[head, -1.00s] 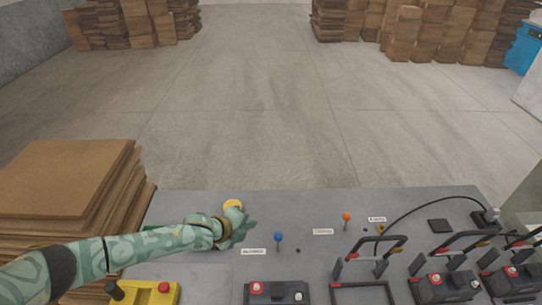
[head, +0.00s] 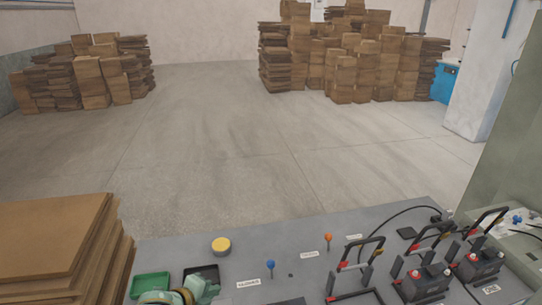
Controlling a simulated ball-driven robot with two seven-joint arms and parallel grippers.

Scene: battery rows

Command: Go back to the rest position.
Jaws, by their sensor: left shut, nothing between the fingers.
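My left gripper (head: 205,289) is at the bottom edge of the head view, in front of a small black tray (head: 212,272) and beside a green tray (head: 150,285). It is shut and empty; most of the arm is out of the frame. My right gripper is not in view. The grey workbench (head: 330,225) carries a yellow round piece (head: 221,246), a blue-knobbed peg (head: 271,266) and an orange-knobbed peg (head: 328,239). Batteries (head: 424,282) with red terminals and black handle frames stand at the right.
A stack of brown boards (head: 55,235) stands left of the bench, close to my left arm. A black cable (head: 395,213) runs over the bench's back right. Piles of cardboard (head: 340,60) stand far back. The floor (head: 220,140) between is clear.

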